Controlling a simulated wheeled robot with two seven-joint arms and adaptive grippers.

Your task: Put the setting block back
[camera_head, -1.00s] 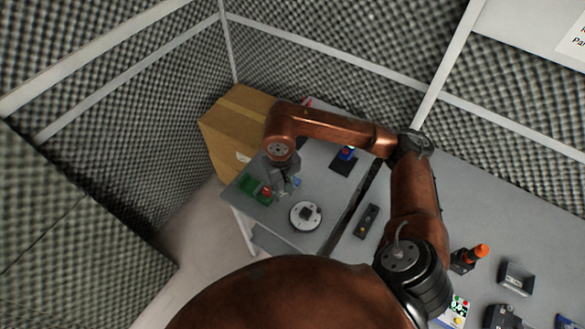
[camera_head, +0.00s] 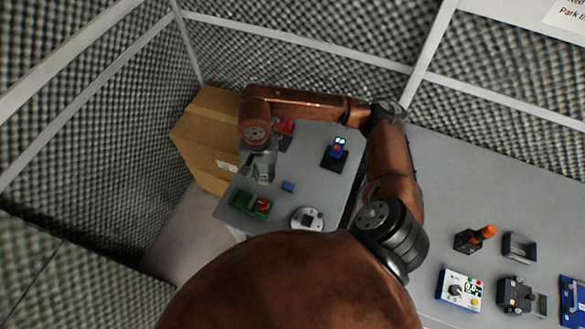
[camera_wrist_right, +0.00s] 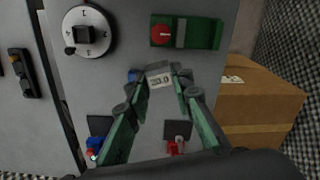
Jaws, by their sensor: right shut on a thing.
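The setting block (camera_wrist_right: 160,79), a small grey block with a pale label reading about "23.0", sits between the fingertips of my right gripper (camera_wrist_right: 163,72) in the right wrist view. The right gripper is shut on it. In the head view my right gripper (camera_head: 262,172) hangs over the left end of the bench, behind a green fixture (camera_head: 238,198) with a red knob; the block is hard to make out there. The green fixture also shows in the wrist view (camera_wrist_right: 204,34), beyond the fingertips. My left gripper is not in view.
A small blue block (camera_head: 288,186) lies on the bench near the gripper. A round white dial (camera_head: 307,218), a blue device on a black base (camera_head: 336,155) and a red device (camera_head: 285,127) stand around. A cardboard box (camera_head: 207,140) borders the bench's left side.

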